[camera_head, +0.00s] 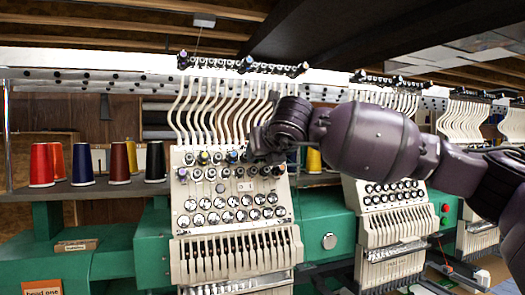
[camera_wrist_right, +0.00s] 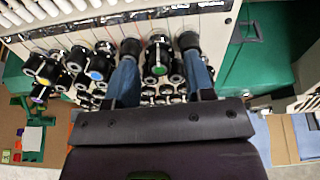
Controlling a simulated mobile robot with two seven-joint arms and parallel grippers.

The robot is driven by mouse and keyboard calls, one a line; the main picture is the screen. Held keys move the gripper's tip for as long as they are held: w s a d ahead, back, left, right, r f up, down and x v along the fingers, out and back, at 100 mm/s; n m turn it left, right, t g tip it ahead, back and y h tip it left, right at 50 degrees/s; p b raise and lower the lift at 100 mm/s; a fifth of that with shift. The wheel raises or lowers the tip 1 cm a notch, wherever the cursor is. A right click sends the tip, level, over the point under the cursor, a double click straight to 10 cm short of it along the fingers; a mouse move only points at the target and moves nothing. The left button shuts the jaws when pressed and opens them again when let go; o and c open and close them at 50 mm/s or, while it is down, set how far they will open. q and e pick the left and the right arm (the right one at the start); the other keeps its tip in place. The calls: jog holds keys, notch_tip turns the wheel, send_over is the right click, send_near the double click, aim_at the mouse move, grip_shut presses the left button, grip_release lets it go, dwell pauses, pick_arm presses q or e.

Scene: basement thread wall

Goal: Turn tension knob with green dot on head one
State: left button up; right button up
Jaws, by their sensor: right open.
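Head one's panel (camera_head: 236,190) is the cream machine head at the left in the head view, with rows of tension knobs. A knob with a green dot (camera_wrist_right: 158,70) shows in the right wrist view. My right gripper (camera_wrist_right: 159,46) is open, with one blue, dark-tipped finger on each side of this knob. I cannot tell whether either finger touches it. In the head view my right gripper (camera_head: 262,146) is at the upper right of the panel and hides some knobs there. My left gripper is not in view.
Knobs with blue (camera_wrist_right: 96,75), yellow (camera_wrist_right: 43,81) and purple dots sit left of the fingers in the wrist view. Thread cones (camera_head: 83,164) stand on a shelf at left. A second head (camera_head: 393,212) stands at right. White thread tubes (camera_head: 205,108) run above the knobs.

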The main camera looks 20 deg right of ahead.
jog(key=shift+w, duration=0.15)
grip_shut()
jog(key=n+b, duration=0.3)
jog(key=n, duration=0.8)
dwell(0.7)
jog(key=shift+n, duration=0.4)
